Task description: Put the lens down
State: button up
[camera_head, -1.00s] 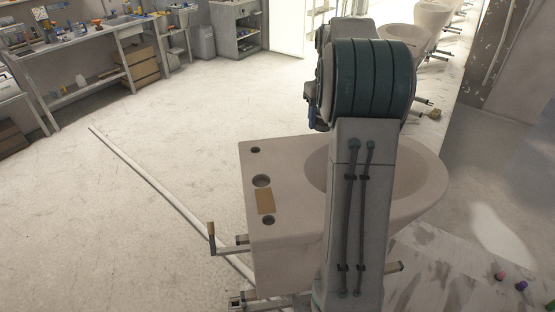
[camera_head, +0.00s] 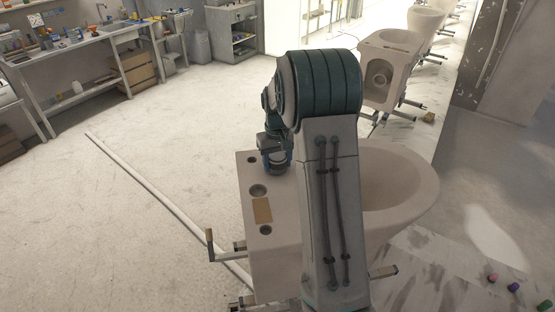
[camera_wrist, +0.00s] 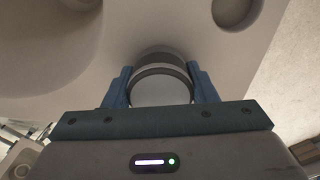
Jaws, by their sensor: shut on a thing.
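My gripper (camera_wrist: 160,78) is shut on the lens (camera_wrist: 162,90), a short round piece with a pale face and a dark grey band, held between two blue fingers. In the head view my gripper (camera_head: 276,157) is low over the far end of the pale ceramic toilet's flat rear deck (camera_head: 245,215), left of the bowl. The deck also shows below the lens in the wrist view (camera_wrist: 165,25). I cannot tell whether the lens touches it. My arm hides part of the deck and bowl.
The deck has round holes (camera_head: 258,190) and a tan rectangular patch (camera_head: 262,210). Other toilets (camera_head: 383,73) stand in a row behind. A cluttered workbench (camera_head: 105,35) is at the far left. A long pale bar (camera_head: 150,185) lies on the open floor.

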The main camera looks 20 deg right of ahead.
aim_at(277, 156)
jog(key=shift+f, duration=0.15)
jog(key=o, duration=1)
notch_tip(277, 156, up, 12)
jog(key=shift+r+b, duration=0.1)
jog(key=shift+b, duration=0.7)
jog(key=s+a+r+t, duration=0.1)
jog(key=s+a+r, duration=0.1)
jog(key=s+a, duration=0.35)
jog(key=s+a+r+t, duration=0.1)
jog(key=s+a+r, duration=0.1)
jog(key=s, duration=0.6)
jog(key=shift+t, duration=0.8)
jog(key=shift+s+a+f, duration=0.65)
jog(key=shift+s+f, duration=0.1)
jog(key=shift+s, duration=1.65)
jog(key=shift+s+a+f, duration=0.7)
jog(key=shift+s+f, duration=0.1)
jog(key=shift+s, duration=1.65)
jog(key=shift+s+a+f, duration=0.65)
jog(key=shift+s+f, duration=0.1)
jog(key=shift+s, duration=1.65)
